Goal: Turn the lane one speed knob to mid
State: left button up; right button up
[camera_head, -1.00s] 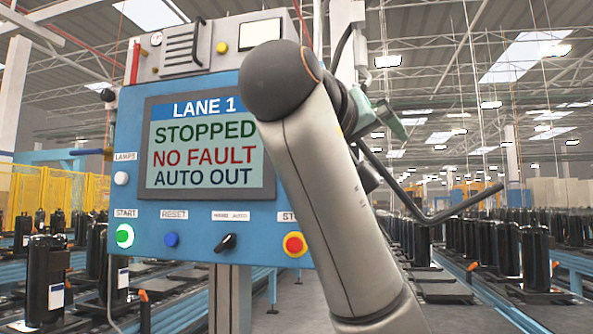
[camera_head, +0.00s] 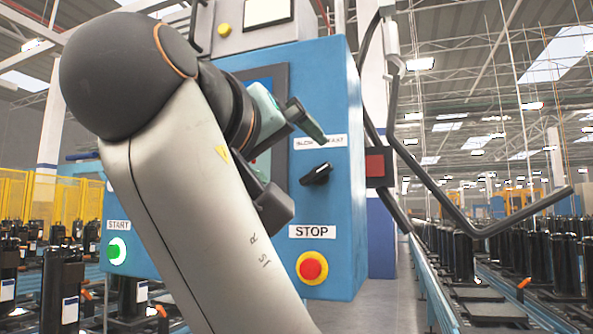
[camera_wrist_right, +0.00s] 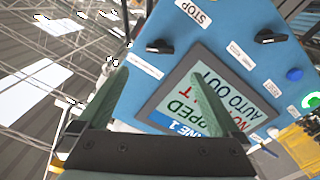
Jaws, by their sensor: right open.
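The lane one speed knob (camera_head: 317,175) is a black knob on the blue panel, under a slow–fast label (camera_head: 320,141) and above the STOP label. In the head view its grip slants, right end higher. The knob also shows in the right wrist view (camera_wrist_right: 160,46), between and beyond the fingertips. My right gripper (camera_head: 292,155) is open and empty, just left of the knob and apart from it. Its two greenish fingers also show in the right wrist view (camera_wrist_right: 157,78). My right arm hides much of the panel and screen in the head view. My left gripper is out of view.
A red and yellow stop button (camera_head: 312,267) sits below the knob. The screen (camera_wrist_right: 205,95) and hand/auto knob (camera_wrist_right: 270,37) show in the wrist view. A dark bent bar (camera_head: 470,228) hangs right of the panel. Conveyors with black compressors line both sides.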

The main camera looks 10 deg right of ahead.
aim_at(312, 171)
jog(key=p+x, duration=0.1)
jog(key=x, duration=0.8)
jog(key=shift+w+d+p, duration=0.25)
jog(key=shift+p, duration=0.05)
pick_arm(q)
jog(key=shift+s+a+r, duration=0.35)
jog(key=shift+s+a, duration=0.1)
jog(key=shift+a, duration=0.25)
pick_arm(e)
jog(key=shift+w+d, duration=0.4)
jog(key=shift+w, duration=0.2)
jog(key=shift+c, duration=0.2)
jog(key=c, duration=1.3)
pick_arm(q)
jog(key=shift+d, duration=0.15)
pick_arm(e)
jog(key=shift+c, duration=0.2)
